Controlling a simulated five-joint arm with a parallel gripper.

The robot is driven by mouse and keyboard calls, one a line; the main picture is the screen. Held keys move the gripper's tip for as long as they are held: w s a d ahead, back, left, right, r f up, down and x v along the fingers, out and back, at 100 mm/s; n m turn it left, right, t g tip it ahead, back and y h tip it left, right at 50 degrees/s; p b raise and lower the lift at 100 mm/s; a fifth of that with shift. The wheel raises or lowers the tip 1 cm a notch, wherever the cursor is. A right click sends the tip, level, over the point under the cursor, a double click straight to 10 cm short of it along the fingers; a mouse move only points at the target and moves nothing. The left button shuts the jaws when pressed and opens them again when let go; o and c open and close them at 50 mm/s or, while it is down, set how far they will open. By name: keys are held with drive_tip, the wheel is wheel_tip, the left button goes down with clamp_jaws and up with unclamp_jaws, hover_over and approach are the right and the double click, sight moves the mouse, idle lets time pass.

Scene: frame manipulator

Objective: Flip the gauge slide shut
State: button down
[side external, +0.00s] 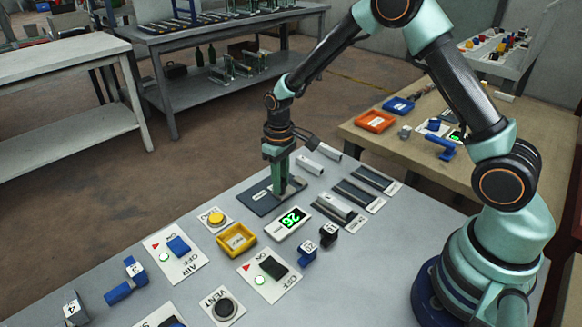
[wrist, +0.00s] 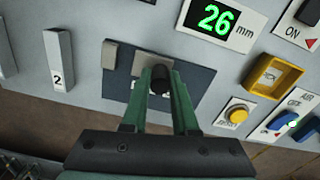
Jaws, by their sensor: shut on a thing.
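The gauge slide has a dark blue base plate (side external: 258,204) lying on the bench, also in the wrist view (wrist: 200,82). On it are a light block (wrist: 150,62) and a small grey block (wrist: 109,54) at the plate's left edge. My gripper (side external: 279,190) points down over the plate. In the wrist view my gripper (wrist: 160,88) is shut on a dark round knob (wrist: 161,74), with one green finger on each side. The fingers hide part of the plate and its label. The green display (side external: 291,218) reads 26 mm.
A yellow tray (side external: 237,238) and a yellow button (side external: 216,218) stand close to the plate. Rail plates (side external: 352,192) and light bars (side external: 308,164) lie beyond. Bare grey bench lies left of the plate.

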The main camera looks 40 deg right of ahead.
sight(289, 187)
drive_tip(key=shift+d, duration=1.45)
drive_tip(key=c, duration=0.7)
unclamp_jaws()
drive_tip(key=shift+r, duration=0.15)
drive_tip(key=shift+r, duration=5.95)
